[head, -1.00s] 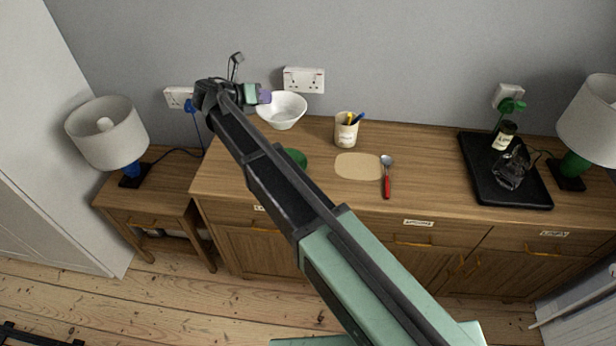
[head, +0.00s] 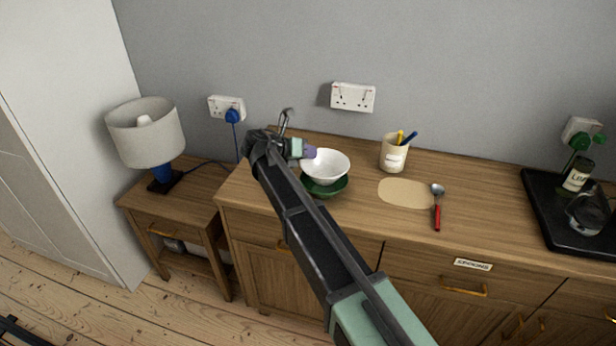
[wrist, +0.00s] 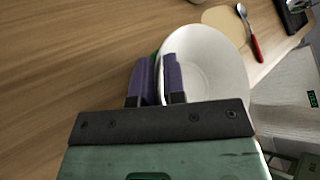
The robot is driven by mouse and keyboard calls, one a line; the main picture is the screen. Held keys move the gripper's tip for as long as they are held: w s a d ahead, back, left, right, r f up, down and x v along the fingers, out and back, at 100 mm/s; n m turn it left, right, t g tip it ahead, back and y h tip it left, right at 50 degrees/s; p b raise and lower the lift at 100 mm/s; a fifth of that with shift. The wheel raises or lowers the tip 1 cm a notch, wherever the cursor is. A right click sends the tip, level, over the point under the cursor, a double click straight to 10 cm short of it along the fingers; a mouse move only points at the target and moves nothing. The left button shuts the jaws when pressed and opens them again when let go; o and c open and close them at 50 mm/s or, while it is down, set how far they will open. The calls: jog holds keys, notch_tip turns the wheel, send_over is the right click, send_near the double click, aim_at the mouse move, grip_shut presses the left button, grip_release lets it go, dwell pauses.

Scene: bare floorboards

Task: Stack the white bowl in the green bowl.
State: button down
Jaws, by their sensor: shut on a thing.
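The white bowl (head: 327,165) is upright at or just above the green bowl (head: 325,187) on the sideboard top. I cannot tell whether the two touch. My gripper (head: 308,152) is shut on the left part of the white bowl's rim. In the wrist view, the purple fingers of my gripper (wrist: 158,82) pinch the rim of the white bowl (wrist: 208,72), one on each side. Only a sliver of the green bowl shows there, behind the fingers. The white bowl's inside looks empty.
To the right on the sideboard are a pen cup (head: 395,155), a tan mat (head: 405,193), a spoon with a red handle (head: 437,212) and a black tray (head: 545,215). A lamp (head: 146,135) stands on the lower side table at left.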

aim_at(308, 164)
notch_tip(308, 164, down, 4)
jog(key=b, duration=0.4)
jog(key=shift+f, duration=0.25)
jog(key=shift+s+r, duration=0.15)
jog(key=shift+r, duration=0.2)
jog(key=c, duration=1.2)
grip_release()
jog(key=shift+f, duration=0.1)
jog(key=p+v, duration=0.5)
jog(key=v, duration=0.7)
jog(key=shift+p, duration=0.3)
